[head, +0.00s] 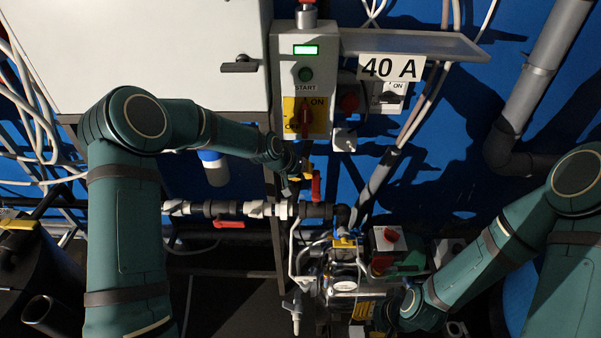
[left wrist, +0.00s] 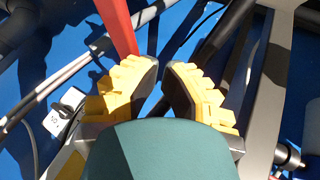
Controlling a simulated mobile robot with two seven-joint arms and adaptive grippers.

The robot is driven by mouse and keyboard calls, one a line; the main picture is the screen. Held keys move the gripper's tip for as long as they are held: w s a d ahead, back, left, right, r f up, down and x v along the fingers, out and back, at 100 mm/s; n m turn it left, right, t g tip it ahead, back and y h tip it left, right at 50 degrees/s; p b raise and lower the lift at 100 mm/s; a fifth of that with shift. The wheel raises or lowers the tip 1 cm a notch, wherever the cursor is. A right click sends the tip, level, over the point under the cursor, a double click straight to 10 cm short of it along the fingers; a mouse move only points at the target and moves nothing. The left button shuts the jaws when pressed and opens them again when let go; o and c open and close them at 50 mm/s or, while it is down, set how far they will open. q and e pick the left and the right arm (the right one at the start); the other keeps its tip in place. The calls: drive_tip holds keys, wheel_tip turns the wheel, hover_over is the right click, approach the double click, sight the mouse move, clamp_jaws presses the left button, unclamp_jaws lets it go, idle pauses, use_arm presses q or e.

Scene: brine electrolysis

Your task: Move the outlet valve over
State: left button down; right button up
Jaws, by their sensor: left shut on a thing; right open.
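A pipe run with grey and white fittings (head: 255,209) crosses the middle of the head view. An upright red valve lever (head: 316,187) stands above its right part; a second red lever (head: 229,224) lies level below the pipe. My left gripper (head: 303,174) is at the upright lever. In the left wrist view the red lever (left wrist: 116,25) runs down to the left finger of my left gripper (left wrist: 160,68), whose yellow-padded jaws are closed in on it; the exact contact is hidden. My right gripper (head: 368,311) is open, low beside the pump, partly hidden by its wrist.
The pump assembly (head: 343,285) stands below the pipe. A control box (head: 303,85) with a green display and a red-and-yellow switch hangs above. A shelf (head: 415,45) juts out beside it. Loose cables hang at the left, and a grey pipe (head: 540,75) runs at the upper right.

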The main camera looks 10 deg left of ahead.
use_arm(q)
drive_tip(key=shift+f, duration=0.1)
drive_tip(key=shift+w+d+m+g+h+b, duration=0.15)
drive_tip(key=shift+w+d+m+b, duration=0.1)
drive_tip(key=shift+d+m+b, duration=0.25)
drive_tip(key=shift+w+d+m+g+h+b, duration=0.15)
drive_tip(key=shift+w+d+m+b, duration=0.2)
drive_tip(key=shift+d, duration=0.25)
drive_tip(key=shift+s+a, duration=0.1)
drive_tip(key=shift+a, duration=0.05)
drive_tip(key=shift+s+a, duration=0.45)
drive_tip(key=shift+a, duration=0.1)
